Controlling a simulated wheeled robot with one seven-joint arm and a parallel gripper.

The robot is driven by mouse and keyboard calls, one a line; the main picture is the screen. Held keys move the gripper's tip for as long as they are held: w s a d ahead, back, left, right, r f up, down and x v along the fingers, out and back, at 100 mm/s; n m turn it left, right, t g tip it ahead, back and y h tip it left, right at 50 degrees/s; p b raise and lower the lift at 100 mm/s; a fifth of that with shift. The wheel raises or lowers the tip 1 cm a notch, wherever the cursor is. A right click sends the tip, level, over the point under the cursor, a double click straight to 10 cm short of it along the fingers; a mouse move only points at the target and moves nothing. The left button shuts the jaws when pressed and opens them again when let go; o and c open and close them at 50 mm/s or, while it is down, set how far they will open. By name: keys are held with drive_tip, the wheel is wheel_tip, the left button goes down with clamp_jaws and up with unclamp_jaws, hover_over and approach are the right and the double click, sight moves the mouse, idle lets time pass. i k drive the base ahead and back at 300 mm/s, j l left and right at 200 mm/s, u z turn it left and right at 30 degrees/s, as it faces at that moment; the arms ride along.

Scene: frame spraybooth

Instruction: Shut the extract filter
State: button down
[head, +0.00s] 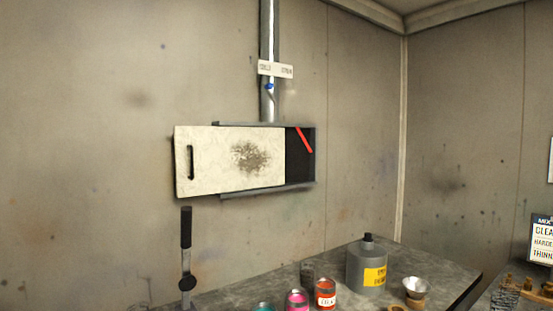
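The extract filter (225,160) is a flat cream panel with a dark brown stain at its middle and a dark slot handle near its left edge. It sits in grey rails (268,191) on the back wall and sticks out to the left past them. At the right, a dark opening (297,168) of the housing is uncovered, with a slanted red strip (304,140) in it. My gripper is not in view.
A duct pipe (269,100) with a label plate rises above the housing. A black-handled upright lever (186,235) stands below left.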

sight(209, 160)
drive_tip(key=i+j+u, duration=0.1)
drive_tip(key=j, duration=0.3)
drive_tip(key=i+j, duration=0.1)
drive_tip(key=j, duration=0.3)
drive_tip(key=i+j+u, duration=0.15)
drive_tip(key=j, duration=0.25)
